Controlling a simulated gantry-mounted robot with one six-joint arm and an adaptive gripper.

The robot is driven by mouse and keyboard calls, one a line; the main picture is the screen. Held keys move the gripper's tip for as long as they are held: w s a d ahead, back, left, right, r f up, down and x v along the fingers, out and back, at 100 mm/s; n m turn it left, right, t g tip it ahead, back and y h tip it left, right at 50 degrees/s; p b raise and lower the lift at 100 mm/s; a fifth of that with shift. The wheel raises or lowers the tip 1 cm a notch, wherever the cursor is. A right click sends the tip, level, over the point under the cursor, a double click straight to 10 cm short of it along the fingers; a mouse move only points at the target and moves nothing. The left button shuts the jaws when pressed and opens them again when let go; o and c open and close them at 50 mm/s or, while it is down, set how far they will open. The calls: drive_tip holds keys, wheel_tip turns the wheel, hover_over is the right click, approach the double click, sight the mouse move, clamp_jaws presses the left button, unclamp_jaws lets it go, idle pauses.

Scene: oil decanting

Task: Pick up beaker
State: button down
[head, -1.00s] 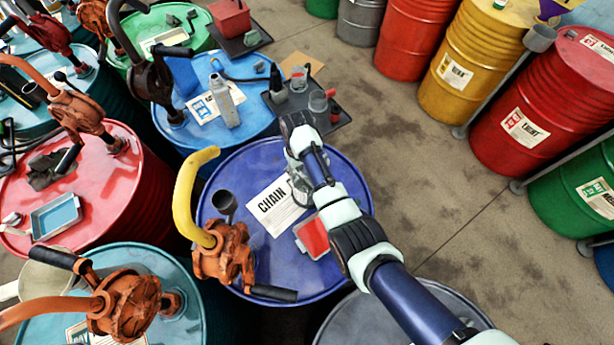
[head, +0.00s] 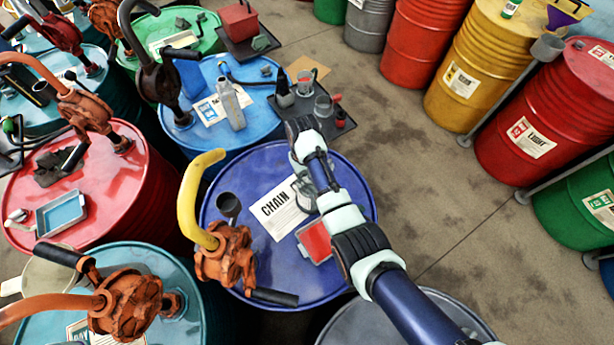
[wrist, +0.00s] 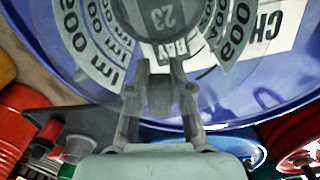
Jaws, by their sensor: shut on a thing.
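A clear glass beaker (head: 304,192) is on or just above the blue drum lid (head: 345,180); I cannot tell whether it touches the lid. My arm partly hides it in the head view. In the wrist view the beaker (wrist: 100,40) fills the top of the picture, with large "600 ml" scale marks on its wall. My gripper (wrist: 158,72) is shut on it, with both fingers at its near side. In the head view my gripper (head: 300,158) is at the beaker, and its fingertips are hidden.
A white CHAIN label (head: 275,208), a dark cup (head: 228,205) and a red-filled tray (head: 315,241) are on the same lid. An orange pump (head: 226,255) with a yellow spout (head: 188,195) stands at left. A dark tray (head: 340,128) with glassware lies behind.

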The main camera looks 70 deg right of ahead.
wheel_tip(320, 180, up, 20)
drive_tip(key=p, duration=0.9)
drive_tip(key=shift+f, duration=0.15)
